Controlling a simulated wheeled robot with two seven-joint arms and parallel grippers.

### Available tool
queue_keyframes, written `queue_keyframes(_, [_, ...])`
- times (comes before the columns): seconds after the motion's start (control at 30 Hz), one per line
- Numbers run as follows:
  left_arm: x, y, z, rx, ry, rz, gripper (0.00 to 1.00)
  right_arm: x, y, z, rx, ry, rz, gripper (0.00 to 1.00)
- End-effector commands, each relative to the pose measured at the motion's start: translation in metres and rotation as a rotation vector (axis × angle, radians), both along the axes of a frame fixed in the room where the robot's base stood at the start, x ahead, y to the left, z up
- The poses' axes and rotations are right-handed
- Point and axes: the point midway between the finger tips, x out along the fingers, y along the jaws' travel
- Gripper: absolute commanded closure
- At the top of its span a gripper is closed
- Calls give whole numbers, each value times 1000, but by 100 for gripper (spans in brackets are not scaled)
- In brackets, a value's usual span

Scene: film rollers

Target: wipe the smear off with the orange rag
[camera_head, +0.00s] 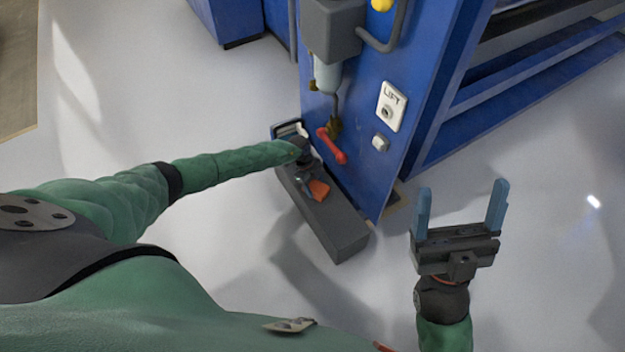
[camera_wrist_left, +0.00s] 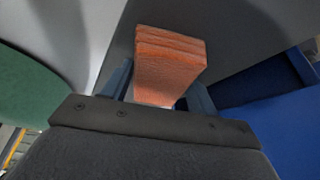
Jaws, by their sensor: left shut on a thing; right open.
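The orange rag (camera_head: 319,190) is a small folded block over the dark grey bench or step (camera_head: 338,232) beside the blue machine. My left gripper (camera_head: 310,184) is shut on the rag. In the left wrist view the layered rag (camera_wrist_left: 170,62) stands out between the two blue fingers of my left gripper (camera_wrist_left: 160,90). I cannot tell whether the rag touches the grey surface. My right gripper (camera_head: 460,212) is open and empty, with its blue fingers spread, over the floor at the right. I cannot make out a smear in either view.
The blue machine (camera_head: 350,110) stands just behind the rag. It carries a red handle (camera_head: 331,146), a white LIFT plate (camera_head: 391,106) and a grey box (camera_head: 331,30) with a clear bowl. A blue tray (camera_head: 288,131) sits at the step's far end. Pale floor lies open around.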

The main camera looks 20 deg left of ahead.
Motion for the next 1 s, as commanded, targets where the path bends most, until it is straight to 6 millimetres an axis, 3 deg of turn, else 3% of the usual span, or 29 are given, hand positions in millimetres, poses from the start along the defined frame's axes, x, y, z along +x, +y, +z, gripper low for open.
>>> queue_keyframes(0.13, [-7, -9, 4, -1, 0, 0, 60, 0, 0, 14, 0, 0, 0, 20])
queue_keyframes(1.0, [-32, -42, -2, 0, -1, 0, 60, 0, 0, 47, 0, 0, 0, 20])
